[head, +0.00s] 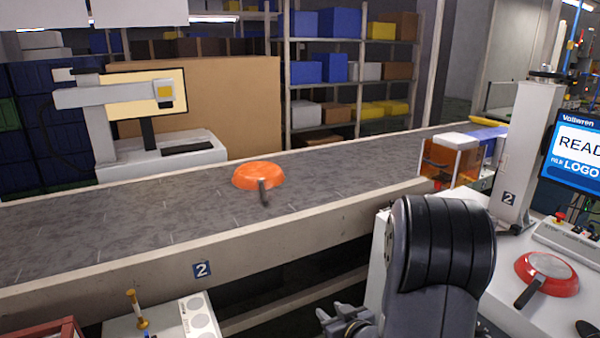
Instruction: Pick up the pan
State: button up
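An orange pan (258,174) lies on the grey conveyor belt (130,228), near the middle of the view. It looks bottom up, and its dark handle points toward me and overhangs the belt's near part. A second, red pan (548,268) with a grey round face lies on the white bench at the right, its black handle pointing to the lower left. My gripper (345,322) shows only in part at the bottom edge, below the conveyor's near side and apart from both pans.
The conveyor's near rail (130,278) runs between my gripper and the orange pan. A machine with an orange see-through cover (450,160) stands at the belt's right. A post (525,150) and a screen (578,155) rise beside the right bench. The belt around the orange pan is clear.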

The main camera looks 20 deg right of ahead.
aim_at(546, 272)
jog(key=i+z, duration=0.2)
jog(key=z, duration=0.25)
jog(key=i+z, duration=0.25)
jog(key=z, duration=0.25)
jog(key=i+j+z, duration=0.15)
jog(key=z, duration=0.3)
jog(key=i+j+z, duration=0.2)
jog(key=z, duration=0.3)
jog(key=i+j+z, duration=0.45)
jog(key=z, duration=0.15)
jog(key=i+j+z, duration=0.3)
jog(key=j, duration=0.15)
jog(key=j+z, duration=0.3)
jog(key=i+j+z, duration=0.1)
jog(key=j+z, duration=0.25)
jog(key=j, duration=0.1)
